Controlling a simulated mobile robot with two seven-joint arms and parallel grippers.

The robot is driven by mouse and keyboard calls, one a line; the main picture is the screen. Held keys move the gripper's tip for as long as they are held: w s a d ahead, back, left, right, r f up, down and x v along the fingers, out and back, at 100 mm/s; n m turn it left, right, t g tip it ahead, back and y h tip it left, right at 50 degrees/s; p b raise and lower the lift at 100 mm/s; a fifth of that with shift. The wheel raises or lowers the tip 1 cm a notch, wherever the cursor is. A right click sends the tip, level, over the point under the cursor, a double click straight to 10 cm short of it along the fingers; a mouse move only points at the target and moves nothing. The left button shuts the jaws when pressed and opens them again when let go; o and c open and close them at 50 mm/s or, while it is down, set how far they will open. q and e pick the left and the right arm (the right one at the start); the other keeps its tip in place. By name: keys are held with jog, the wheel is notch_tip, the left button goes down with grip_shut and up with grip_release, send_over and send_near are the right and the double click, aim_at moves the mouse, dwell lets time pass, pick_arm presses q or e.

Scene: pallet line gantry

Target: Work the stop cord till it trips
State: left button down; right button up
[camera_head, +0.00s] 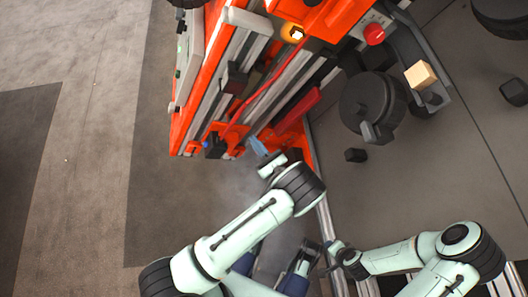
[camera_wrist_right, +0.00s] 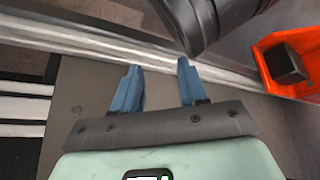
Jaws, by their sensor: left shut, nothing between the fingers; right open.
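A thin red cord (camera_head: 238,114) runs slantwise along the orange and grey gantry frame in the head view, from near the lit lamp down to the frame's near end. My left gripper (camera_head: 258,147) is shut and empty, with its blue fingertips close to that near end. I see a gap between them and the cord, but cannot tell its depth. My right gripper (camera_wrist_right: 159,68) is open and empty in the right wrist view, its two blue fingers apart. The cord does not show in that view.
The orange gantry frame (camera_head: 188,119) carries a lit amber lamp (camera_head: 297,34). A red button (camera_head: 374,34) is on a grey box. A dark round drum (camera_head: 371,103) and a tan block (camera_head: 420,74) lie to the right. Open floor (camera_head: 100,150) is at the left.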

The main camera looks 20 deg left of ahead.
aim_at(236, 118)
pick_arm(q)
jog(key=x, duration=0.7)
jog(key=shift+b, duration=0.45)
pick_arm(e)
jog(key=shift+s+d+f+g, duration=0.15)
jog(key=shift+s+f+g, duration=0.15)
jog(key=shift+s+f, duration=0.7)
jog(key=shift+r, duration=0.1)
pick_arm(q)
jog(key=s+a+r+p, duration=0.2)
jog(key=a+r+p, duration=0.1)
jog(key=a+p, duration=0.1)
jog(key=shift+s+a, duration=0.3)
jog(key=shift+s, duration=0.05)
pick_arm(e)
notch_tip(236, 118, up, 6)
jog(key=a, duration=0.2)
jog(key=shift+w+a+r+y, duration=0.15)
jog(key=shift+w+a+y, duration=0.05)
jog(key=shift+w+y, duration=0.1)
